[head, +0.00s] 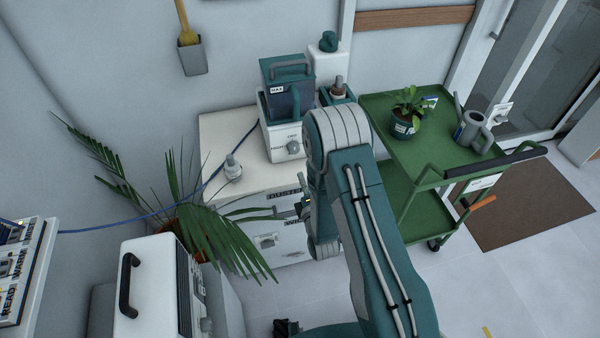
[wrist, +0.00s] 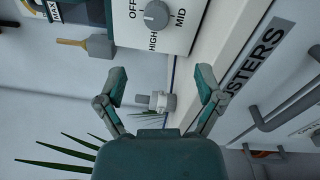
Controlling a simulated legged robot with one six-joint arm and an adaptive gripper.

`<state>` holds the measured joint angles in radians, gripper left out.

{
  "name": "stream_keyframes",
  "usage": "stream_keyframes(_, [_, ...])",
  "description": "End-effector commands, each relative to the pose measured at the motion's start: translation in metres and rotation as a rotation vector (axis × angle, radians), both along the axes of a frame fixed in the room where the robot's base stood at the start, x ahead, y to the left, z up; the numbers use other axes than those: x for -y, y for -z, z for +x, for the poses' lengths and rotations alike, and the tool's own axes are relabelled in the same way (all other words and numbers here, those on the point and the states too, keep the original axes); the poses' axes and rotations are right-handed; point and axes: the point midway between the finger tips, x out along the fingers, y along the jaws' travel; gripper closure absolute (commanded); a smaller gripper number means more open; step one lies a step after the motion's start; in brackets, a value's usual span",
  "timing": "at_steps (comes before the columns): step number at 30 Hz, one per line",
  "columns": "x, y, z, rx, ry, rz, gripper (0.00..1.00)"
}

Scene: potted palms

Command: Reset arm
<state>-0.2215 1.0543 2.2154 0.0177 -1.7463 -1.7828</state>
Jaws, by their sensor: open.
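My arm reaches forward from the bottom of the head view, and its wrist end is in front of the white cabinet (head: 228,130). My gripper (wrist: 162,82) shows in the wrist view with its two fingers spread wide and nothing between the tips. In the head view the fingers are mostly hidden by my arm. Beyond the fingers in the wrist view is a small grey-white fitting (wrist: 157,102); a similar fitting (head: 232,168) stands on the cabinet top in the head view. A white appliance with a dial (wrist: 156,14) is close ahead of the fingertips.
A green cart (head: 388,158) at the right holds a potted plant (head: 405,123) and a watering can (head: 472,133). A potted palm (head: 215,235) spreads its fronds left of the cabinet. A white box with a black handle (head: 150,290) is at front left. A blue cable (head: 130,222) crosses the left side.

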Motion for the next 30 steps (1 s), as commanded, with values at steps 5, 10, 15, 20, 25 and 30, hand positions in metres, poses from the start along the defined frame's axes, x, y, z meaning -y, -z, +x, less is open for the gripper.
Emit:
stream_keyframes(5, [0.0,0.0,-0.002,0.0,0.0,0.0,0.13])
stream_keyframes(10, [0.0,0.0,-0.002,0.0,0.0,0.0,0.13])
stream_keyframes(15, [0.0,0.0,-0.002,0.0,0.0,0.0,0.13])
stream_keyframes(20, [0.002,-0.014,0.008,-0.034,0.005,0.044,0.13])
stream_keyframes(25, [0.009,-0.053,0.028,-0.161,0.03,0.187,0.13])
stream_keyframes(30, [0.019,-0.094,0.037,-0.298,0.073,0.347,0.13])
